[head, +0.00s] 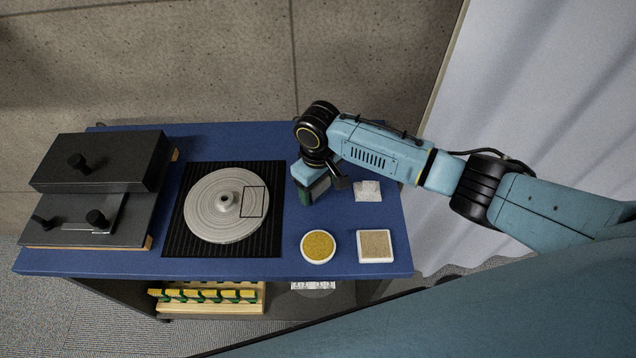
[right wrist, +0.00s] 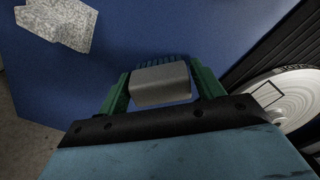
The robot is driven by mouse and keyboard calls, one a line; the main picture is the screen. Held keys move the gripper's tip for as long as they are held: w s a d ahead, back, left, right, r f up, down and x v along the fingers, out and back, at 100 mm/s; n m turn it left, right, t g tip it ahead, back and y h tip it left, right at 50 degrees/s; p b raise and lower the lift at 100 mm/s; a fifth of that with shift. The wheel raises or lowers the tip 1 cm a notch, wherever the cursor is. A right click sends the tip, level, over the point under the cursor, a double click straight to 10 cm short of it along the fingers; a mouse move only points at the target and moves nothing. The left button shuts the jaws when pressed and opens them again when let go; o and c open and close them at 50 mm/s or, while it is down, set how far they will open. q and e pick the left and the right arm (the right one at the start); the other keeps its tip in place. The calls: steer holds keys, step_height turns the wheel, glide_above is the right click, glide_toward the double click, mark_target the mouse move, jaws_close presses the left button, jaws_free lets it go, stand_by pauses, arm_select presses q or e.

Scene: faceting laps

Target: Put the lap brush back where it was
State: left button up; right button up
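The lap brush (right wrist: 160,84) shows in the right wrist view as a grey block with a dark ridged part beyond it. My right gripper (right wrist: 162,90) has its green fingers on both sides of the block and is shut on it. In the head view my right gripper (head: 318,190) points down over the blue table, just right of the black mat, and mostly hides the brush. I cannot tell whether the brush touches the table. A round grey lap (head: 208,222) lies on the mat (head: 180,245), with a black rectangle outline on its right side. My left gripper is not in view.
A crumpled pale cloth (head: 368,191) lies right of the gripper. A round yellow dish (head: 318,246) and a square beige-topped pad (head: 375,246) are near the front edge. Dark boxes with knobs (head: 100,170) fill the left. A rack (head: 208,297) sits on the lower shelf.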

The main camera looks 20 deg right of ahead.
steer(key=shift+o, duration=1)
step_height(320, 180, up, 12)
steer(key=p, duration=0.2)
steer(key=shift+r, duration=0.2)
steer(key=shift+d, duration=0.1)
